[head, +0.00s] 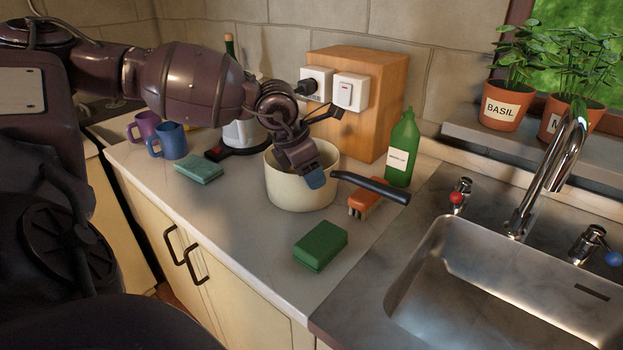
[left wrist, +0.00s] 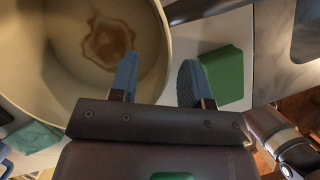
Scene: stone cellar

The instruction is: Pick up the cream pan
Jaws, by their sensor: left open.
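The cream pan (head: 288,191) stands upright on the counter below my left gripper, with its black handle (head: 372,187) pointing right. In the left wrist view the pan (left wrist: 62,78) shows its inside, with a brown stain on the bottom. My left gripper (head: 310,168) is open at the pan's near wall. In the left wrist view its two blue-padded fingers (left wrist: 156,78) straddle the wall, one over the inside and one outside. Contact with the wall cannot be told. My right gripper is not in view.
A green sponge (head: 320,246) lies in front of the pan, a teal sponge (head: 199,168) left. An orange brush (head: 365,200) lies under the handle. A green bottle (head: 402,150) and wooden box (head: 376,110) stand behind. Mugs (head: 170,141) stand left; the sink (head: 500,290) is right.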

